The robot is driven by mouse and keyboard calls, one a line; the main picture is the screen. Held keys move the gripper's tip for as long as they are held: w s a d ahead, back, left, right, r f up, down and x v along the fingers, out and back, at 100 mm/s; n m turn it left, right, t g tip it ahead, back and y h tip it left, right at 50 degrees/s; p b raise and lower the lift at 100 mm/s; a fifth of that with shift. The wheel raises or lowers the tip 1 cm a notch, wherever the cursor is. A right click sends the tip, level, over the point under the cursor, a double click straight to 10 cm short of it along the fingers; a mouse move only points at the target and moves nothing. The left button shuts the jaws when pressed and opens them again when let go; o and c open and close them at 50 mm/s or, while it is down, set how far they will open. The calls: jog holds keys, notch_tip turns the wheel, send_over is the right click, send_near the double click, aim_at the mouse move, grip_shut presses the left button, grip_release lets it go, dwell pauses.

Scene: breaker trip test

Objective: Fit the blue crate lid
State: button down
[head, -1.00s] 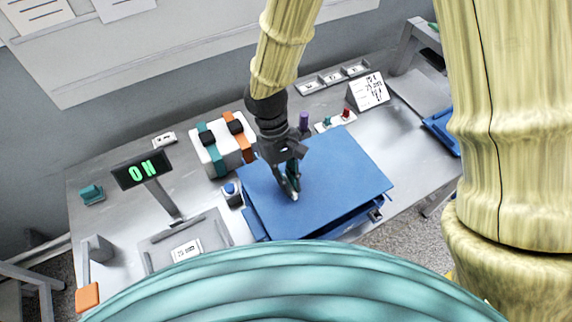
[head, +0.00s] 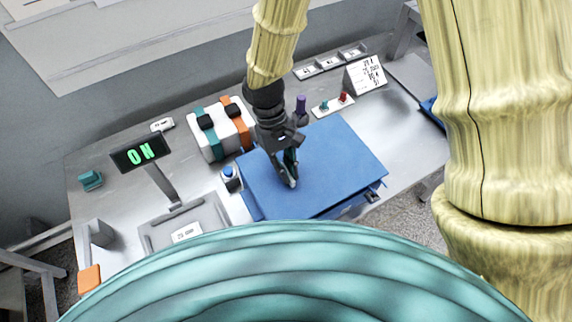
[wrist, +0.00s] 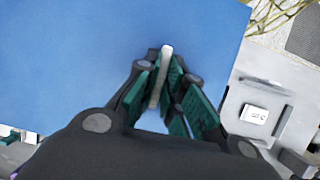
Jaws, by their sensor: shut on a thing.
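The blue lid (head: 325,160) is a flat panel lying over the blue crate (head: 345,209), which shows only as a strip along the near right side. My gripper (head: 290,178) points down at the lid's middle, shut on the lid's handle. In the wrist view, the pale handle (wrist: 166,60) stands between the green finger pads of my gripper (wrist: 163,84), and the blue lid (wrist: 80,60) fills the left and middle. Whether the lid is seated on the crate's rim all round cannot be told; its near edge is partly hidden by my body.
The ON display (head: 140,153) is farther left. A purple knob (head: 301,106), small switches (head: 333,104) and a white card (head: 366,75) stand behind. Bare table lies right.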

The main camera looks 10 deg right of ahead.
jog(key=shift+s+f, duration=0.2)
jog(key=shift+f, duration=0.5)
jog(key=shift+f+b, duration=0.5)
jog(key=shift+f, duration=0.35)
jog(key=shift+w+f, duration=0.1)
jog(key=c, duration=1.4)
grip_release()
jog(key=shift+c, duration=0.2)
jog(key=v, duration=1.2)
jog(key=shift+a, duration=0.1)
